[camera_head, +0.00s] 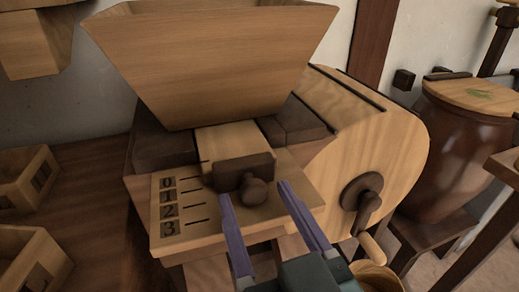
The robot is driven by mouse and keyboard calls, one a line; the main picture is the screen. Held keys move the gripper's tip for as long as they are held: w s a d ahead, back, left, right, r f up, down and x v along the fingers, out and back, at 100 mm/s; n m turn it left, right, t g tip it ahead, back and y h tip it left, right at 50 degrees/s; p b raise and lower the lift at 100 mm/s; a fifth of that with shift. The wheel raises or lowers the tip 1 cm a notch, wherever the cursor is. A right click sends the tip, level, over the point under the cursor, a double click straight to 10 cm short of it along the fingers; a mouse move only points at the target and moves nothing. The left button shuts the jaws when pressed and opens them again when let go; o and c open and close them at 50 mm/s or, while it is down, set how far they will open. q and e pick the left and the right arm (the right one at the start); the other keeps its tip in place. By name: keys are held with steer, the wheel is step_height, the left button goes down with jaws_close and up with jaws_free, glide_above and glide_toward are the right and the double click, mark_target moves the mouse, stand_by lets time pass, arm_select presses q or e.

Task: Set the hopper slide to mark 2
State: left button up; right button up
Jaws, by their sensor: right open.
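The hopper slide is a pale wooden board (226,139) with a dark front plate (229,174) and a round dark knob (255,191). It sits under the large wooden hopper (210,60). A scale plate (176,232) left of the slide carries the numbers 0 to 3 with short lines. The slide's front plate stands near the 0 and 1 end; the exact mark is hard to tell. My right gripper (253,189) is open, its two purple fingers reaching up from below, one on each side of the knob with gaps. My left gripper is not in view.
A wooden drum housing (368,135) with a dark crank (364,195) and pale handle (373,250) stands close right of my gripper. Open wooden boxes (32,262) lie at the left. A dark barrel (459,145) with a pale lid stands at the right.

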steer(key=shift+w, duration=0.1)
jaws_close()
stand_by(0.6)
stand_by(0.8)
